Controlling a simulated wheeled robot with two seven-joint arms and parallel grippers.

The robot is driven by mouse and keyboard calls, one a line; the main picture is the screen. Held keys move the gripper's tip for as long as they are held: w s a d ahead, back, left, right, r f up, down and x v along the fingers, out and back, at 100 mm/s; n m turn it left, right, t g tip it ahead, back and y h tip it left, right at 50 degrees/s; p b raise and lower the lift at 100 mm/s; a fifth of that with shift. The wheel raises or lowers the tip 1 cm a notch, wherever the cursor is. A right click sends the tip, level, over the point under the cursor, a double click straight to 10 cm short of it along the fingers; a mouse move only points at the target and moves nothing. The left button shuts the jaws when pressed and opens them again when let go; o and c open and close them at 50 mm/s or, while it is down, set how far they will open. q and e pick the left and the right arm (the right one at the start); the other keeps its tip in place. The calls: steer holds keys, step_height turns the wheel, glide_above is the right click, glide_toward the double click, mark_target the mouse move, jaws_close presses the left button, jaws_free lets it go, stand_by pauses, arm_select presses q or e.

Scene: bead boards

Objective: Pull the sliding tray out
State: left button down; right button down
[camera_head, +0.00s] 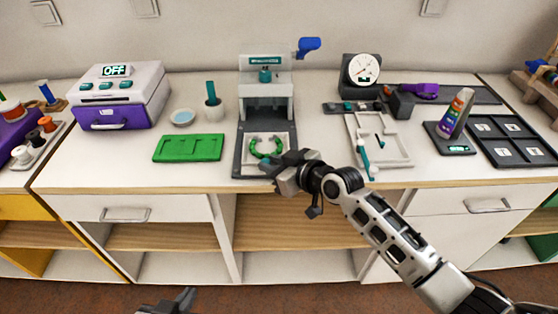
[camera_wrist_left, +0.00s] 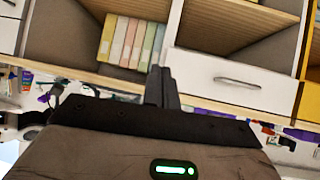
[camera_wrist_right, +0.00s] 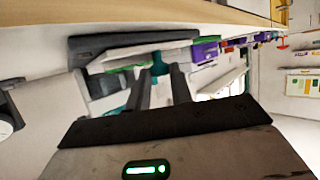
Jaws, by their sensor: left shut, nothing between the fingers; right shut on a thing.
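The sliding tray (camera_head: 286,140) is a pale square plate with a green ring of pieces on it. It sits at the front of the press (camera_head: 265,62), over the press's dark base (camera_head: 241,150). My right gripper (camera_head: 272,170) is at the tray's front edge, shut on what looks like the tray's teal handle, which is mostly hidden by the fingers. In the right wrist view a teal part (camera_wrist_right: 160,66) shows between the fingertips. My left gripper (camera_head: 186,296) is shut and empty, low in front of the cabinets, far from the tray.
A pale frame tray (camera_head: 392,150) with teal tools lies to the right. The counter's front edge runs just below my right gripper.

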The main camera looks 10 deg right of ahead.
steer(key=c, duration=1.3)
jaws_free()
steer(key=shift+s+f, duration=0.15)
steer(key=shift+s, duration=0.1)
steer(key=v, duration=1.6)
steer(key=s+f+m+h, duration=0.1)
steer(key=s+f+h, duration=0.1)
steer(key=s+f, duration=0.2)
steer(key=s+f+m+h, duration=0.1)
steer(key=s+f+m, duration=0.1)
steer(key=s+f, duration=0.3)
steer(key=s+f+m+h, duration=0.2)
steer(key=s+f, duration=0.2)
steer(key=f, duration=0.3)
steer(key=shift+s+d+f+h, duration=0.1)
steer(key=shift+s+d+h, duration=0.05)
steer(key=shift+s+h, duration=0.15)
